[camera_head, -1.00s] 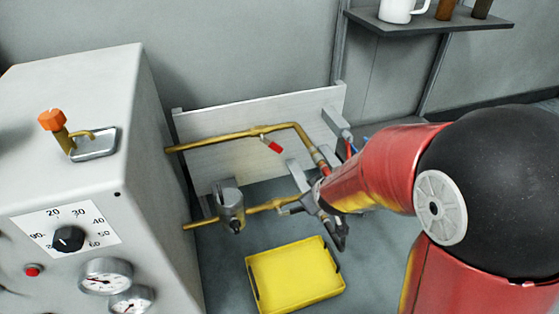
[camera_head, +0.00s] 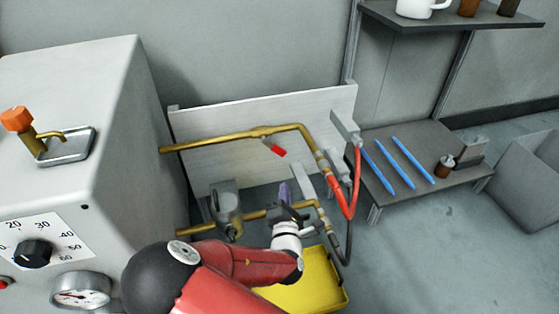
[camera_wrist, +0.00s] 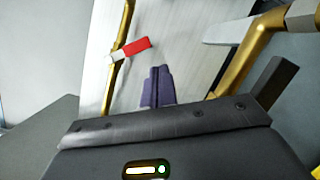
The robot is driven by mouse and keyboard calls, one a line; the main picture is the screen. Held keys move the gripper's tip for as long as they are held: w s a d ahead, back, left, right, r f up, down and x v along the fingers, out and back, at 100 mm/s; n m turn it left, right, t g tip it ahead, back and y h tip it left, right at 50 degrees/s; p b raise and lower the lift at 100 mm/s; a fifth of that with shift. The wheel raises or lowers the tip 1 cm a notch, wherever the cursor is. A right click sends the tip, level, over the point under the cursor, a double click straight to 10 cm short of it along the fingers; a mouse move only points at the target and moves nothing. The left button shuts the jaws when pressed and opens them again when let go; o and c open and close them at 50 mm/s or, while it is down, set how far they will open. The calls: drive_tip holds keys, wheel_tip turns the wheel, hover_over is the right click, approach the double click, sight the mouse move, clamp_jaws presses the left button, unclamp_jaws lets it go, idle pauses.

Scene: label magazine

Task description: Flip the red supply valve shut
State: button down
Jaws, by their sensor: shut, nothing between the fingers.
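The red supply valve's handle (camera_head: 275,148) hangs off the upper brass pipe (camera_head: 225,140), slanting down to the right. In the wrist view the red-tipped handle (camera_wrist: 136,46) juts out across the pipe, left of and beyond my fingertips. My gripper (camera_head: 285,192) is shut and empty. It is below the handle in the head view, apart from it, near the lower brass pipe. Its purple fingers (camera_wrist: 157,86) are together and point toward the white backboard (camera_wrist: 180,40). The handle's exact distance from the fingertips is hard to judge.
A grey machine (camera_head: 80,100) stands to the left. A lower pipe carries a grey filter body (camera_head: 225,203). Red hoses (camera_head: 352,190) hang at the right of the board. A yellow tray (camera_head: 325,275) lies below, partly hidden by my arm. A side table (camera_head: 425,150) holds blue rods.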

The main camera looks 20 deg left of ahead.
sight(279, 151)
drive_tip(key=shift+s+a+r+n+t+y, duration=0.15)
drive_tip(key=shift+s+a+r+n+y, duration=0.1)
drive_tip(key=shift+a+n+y, duration=0.35)
drive_tip(key=shift+s+a+r+n+t+y, duration=0.15)
drive_tip(key=shift+s+a+n+y, duration=0.2)
drive_tip(key=shift+n, duration=0.45)
drive_tip(key=shift+w, duration=0.15)
drive_tip(key=x, duration=1)
drive_tip(key=shift+b, duration=0.35)
